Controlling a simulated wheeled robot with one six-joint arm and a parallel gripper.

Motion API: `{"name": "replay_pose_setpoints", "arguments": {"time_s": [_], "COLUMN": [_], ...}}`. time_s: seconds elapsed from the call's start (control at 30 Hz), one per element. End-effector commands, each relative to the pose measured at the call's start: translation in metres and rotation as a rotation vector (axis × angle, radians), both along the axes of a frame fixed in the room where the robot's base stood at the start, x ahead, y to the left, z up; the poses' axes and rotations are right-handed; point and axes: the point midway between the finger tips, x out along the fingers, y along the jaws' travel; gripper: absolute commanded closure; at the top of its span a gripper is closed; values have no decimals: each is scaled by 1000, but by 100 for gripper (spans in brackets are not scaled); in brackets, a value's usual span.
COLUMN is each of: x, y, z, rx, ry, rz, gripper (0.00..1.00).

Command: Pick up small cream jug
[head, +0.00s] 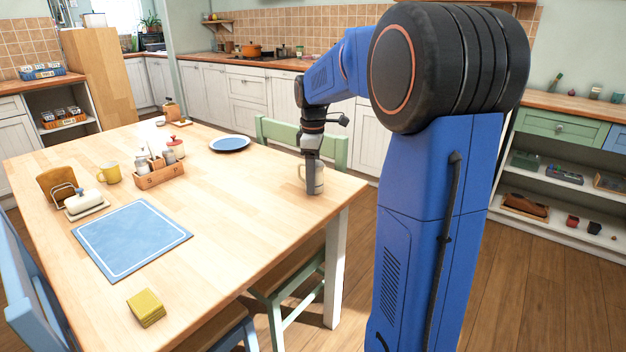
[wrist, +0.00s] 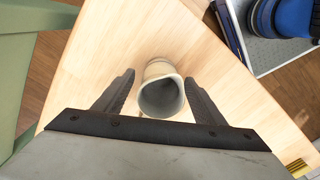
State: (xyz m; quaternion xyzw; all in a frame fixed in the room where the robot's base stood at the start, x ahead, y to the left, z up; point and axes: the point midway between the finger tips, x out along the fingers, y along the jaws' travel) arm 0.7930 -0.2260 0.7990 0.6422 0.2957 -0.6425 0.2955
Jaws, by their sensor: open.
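The small cream jug (head: 319,178) stands upright on the wooden table near its right corner, partly hidden behind my gripper in the head view. In the wrist view the jug (wrist: 161,92) is seen from above, with its dark hollow inside showing. My gripper (head: 311,188) points down at the jug. In the wrist view its two fingers (wrist: 160,92) are spread apart, one on each side of the jug, with a gap on both sides. The gripper is open and holds nothing.
The wooden table (head: 235,220) has free room around the jug. A green chair (head: 290,137) stands close behind the table.

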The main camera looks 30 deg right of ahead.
Motion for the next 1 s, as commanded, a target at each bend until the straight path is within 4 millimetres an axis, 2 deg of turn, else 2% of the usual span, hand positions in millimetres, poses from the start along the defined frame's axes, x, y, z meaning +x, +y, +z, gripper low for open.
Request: {"name": "replay_pose_setpoints", "arguments": {"time_s": [0.1, 0.3, 0.33, 0.5, 0.53, 0.83, 1.0], "x": [0, 0, 0, 0, 0, 0, 1], "y": [0, 0, 0, 0, 0, 0, 0], "z": [-6, -7, -7, -7, -7, -4, 16], "rx": [0, -1, 0, 0, 0, 0, -1], "ry": [0, -1, 0, 0, 0, -1, -3], "rz": [0, 0, 0, 0, 0, 0, 0], "gripper": [36, 36, 38, 79, 85, 84, 84]}}
